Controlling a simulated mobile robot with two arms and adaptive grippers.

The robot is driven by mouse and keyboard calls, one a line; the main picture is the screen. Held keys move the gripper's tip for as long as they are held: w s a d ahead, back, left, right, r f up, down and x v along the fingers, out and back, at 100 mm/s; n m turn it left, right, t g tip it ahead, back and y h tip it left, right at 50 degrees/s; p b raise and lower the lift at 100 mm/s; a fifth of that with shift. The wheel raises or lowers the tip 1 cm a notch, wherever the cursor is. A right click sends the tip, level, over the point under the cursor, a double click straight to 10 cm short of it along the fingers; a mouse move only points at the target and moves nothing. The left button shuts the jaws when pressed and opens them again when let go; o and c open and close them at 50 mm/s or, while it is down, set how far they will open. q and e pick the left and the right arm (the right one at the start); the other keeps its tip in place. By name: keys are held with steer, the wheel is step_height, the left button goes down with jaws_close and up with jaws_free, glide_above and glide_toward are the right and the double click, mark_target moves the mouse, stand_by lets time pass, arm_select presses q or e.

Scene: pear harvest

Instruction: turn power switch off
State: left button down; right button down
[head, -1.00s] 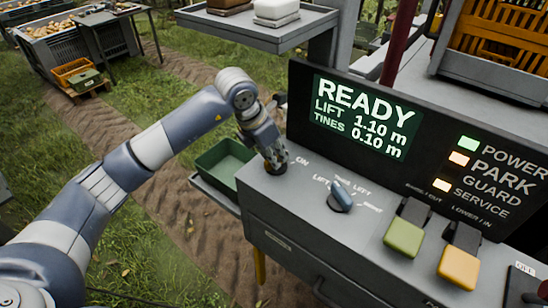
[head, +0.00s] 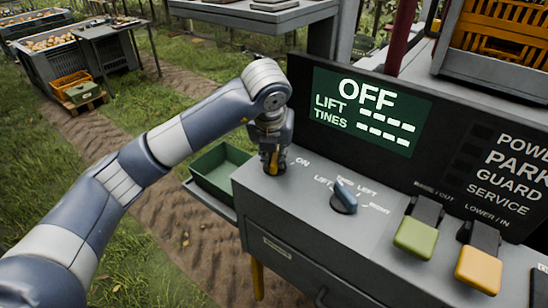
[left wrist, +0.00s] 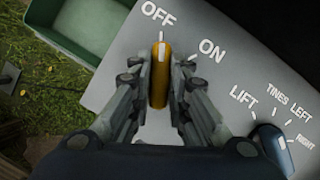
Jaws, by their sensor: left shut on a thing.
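The power switch is a yellow knob (left wrist: 160,78) on the grey console top; its white mark points at the word OFF in the left wrist view. My left gripper (left wrist: 160,100) is shut on the knob, one finger on each side. In the head view my left gripper (head: 272,165) comes down on the console's left end and mostly hides the knob. The display (head: 368,112) reads OFF, with dashes beside LIFT and TINES. The status lamps beside POWER, PARK, GUARD and SERVICE are dark. My right gripper is not in view.
A blue selector knob (head: 344,196) stands right of my gripper. Green (head: 416,236) and yellow (head: 478,262) paddles are further right. A green tray (head: 220,168) sits left of the console. A grey shelf (head: 255,14) is above and behind. Grass and a dirt track lie left.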

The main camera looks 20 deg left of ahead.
arm_select(q)
steer(key=shift+r, duration=0.15)
stand_by(0.4)
steer(key=c, duration=1.5)
jaws_free()
steer(key=v, duration=1.2)
steer(key=shift+d, duration=0.15)
